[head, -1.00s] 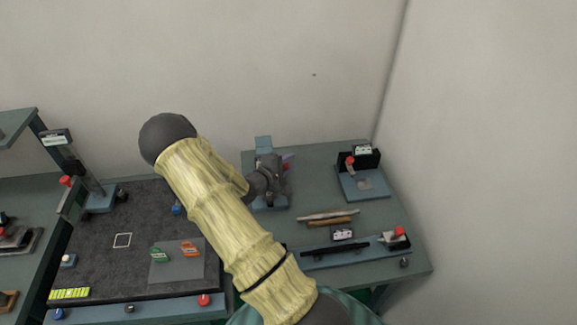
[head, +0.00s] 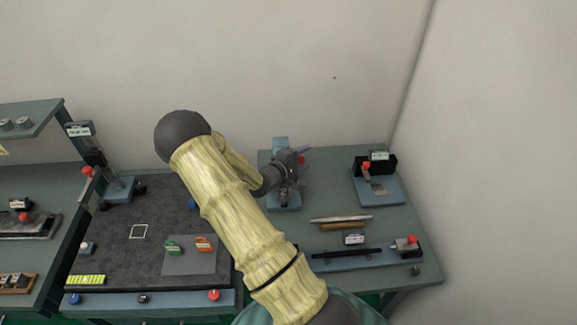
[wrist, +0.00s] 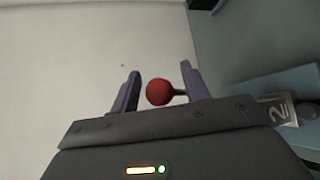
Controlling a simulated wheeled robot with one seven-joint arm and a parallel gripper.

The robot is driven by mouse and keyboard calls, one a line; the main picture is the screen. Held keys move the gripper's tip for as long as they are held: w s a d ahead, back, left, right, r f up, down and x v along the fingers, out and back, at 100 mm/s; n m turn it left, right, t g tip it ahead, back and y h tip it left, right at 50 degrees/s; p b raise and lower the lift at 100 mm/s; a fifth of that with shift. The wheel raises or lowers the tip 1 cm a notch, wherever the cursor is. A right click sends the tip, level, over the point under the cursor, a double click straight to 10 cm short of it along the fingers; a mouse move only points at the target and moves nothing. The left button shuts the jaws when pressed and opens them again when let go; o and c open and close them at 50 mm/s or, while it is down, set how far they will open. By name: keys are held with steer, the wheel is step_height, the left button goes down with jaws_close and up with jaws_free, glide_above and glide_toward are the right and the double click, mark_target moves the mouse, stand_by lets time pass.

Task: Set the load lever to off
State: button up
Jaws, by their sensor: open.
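A lever with a red ball knob (wrist: 159,92) shows in the wrist view between the two purple fingers of my gripper (wrist: 160,85). Its dark stem runs to the right, toward the right finger. The fingers are open, with gaps around the ball; I cannot tell whether the stem touches a finger. In the head view my gripper (head: 302,157) is at the blue-based fixture (head: 281,144) at the back left of the right table. My arm and wrist hide much of that fixture. No label naming this lever as the load lever is readable.
A plate marked 2 (wrist: 281,110) is right of the gripper. Another red-knob fixture (head: 377,186) stands at the right table's back right; a long blue fixture (head: 340,262) lies in front, behind it loose rods (head: 342,220). The dark mat (head: 120,255) is on the left.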

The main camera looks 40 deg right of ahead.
steer(key=b+v, duration=0.3)
steer(key=v, duration=1.4)
steer(key=shift+b, duration=0.4)
steer(key=shift+w, duration=0.1)
